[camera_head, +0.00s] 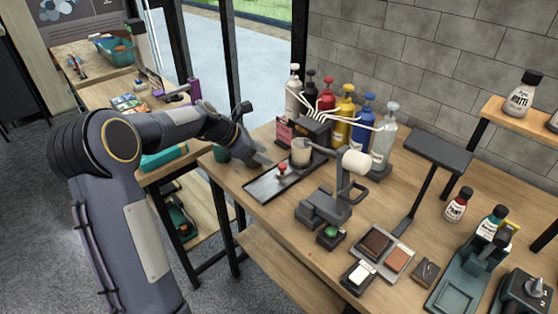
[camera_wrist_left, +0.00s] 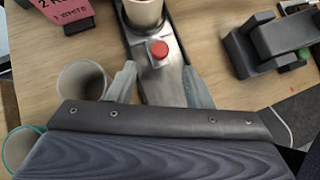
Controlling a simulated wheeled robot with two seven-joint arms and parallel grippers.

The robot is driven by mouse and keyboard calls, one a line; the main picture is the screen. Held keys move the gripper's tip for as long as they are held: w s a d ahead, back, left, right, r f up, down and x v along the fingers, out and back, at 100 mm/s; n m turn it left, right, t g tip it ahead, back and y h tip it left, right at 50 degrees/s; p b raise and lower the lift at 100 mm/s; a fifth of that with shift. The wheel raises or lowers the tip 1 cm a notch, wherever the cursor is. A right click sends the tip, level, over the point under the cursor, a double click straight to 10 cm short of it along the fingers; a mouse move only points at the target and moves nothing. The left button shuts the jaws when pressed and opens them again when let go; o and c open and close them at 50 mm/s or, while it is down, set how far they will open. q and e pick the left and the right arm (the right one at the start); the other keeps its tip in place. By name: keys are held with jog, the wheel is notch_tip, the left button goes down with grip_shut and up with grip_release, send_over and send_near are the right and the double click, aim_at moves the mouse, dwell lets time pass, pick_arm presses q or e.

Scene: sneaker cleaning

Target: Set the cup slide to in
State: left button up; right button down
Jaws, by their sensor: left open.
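The cup slide (camera_head: 270,187) is a long dark tray on the wooden bench, with a red knob (camera_head: 282,169) near its middle. A beige cup (camera_head: 301,151) stands on it, beyond the knob, close to the dispenser. My left gripper (camera_head: 261,159) is low over the bench, just left of the knob. In the left wrist view its two fingers (camera_wrist_left: 161,84) are apart over the metal carriage (camera_wrist_left: 160,88). The red knob (camera_wrist_left: 159,49) lies just beyond the fingertips, with the cup (camera_wrist_left: 143,10) behind it. Nothing is held. My right gripper is out of view.
Coloured pump bottles (camera_head: 346,101) stand behind the slide. A pink sign (camera_head: 284,132) is behind it on the left. An open cup (camera_wrist_left: 82,80) is close to my left finger. A grey clamp-like stand (camera_head: 325,207) stands to the right.

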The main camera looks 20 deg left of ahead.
aim_at(283, 165)
pick_arm(q)
jog(key=x, duration=0.7)
jog(key=shift+w+d+f, duration=0.15)
jog(key=shift+d+f, duration=0.05)
jog(key=shift+f, duration=0.05)
grip_shut()
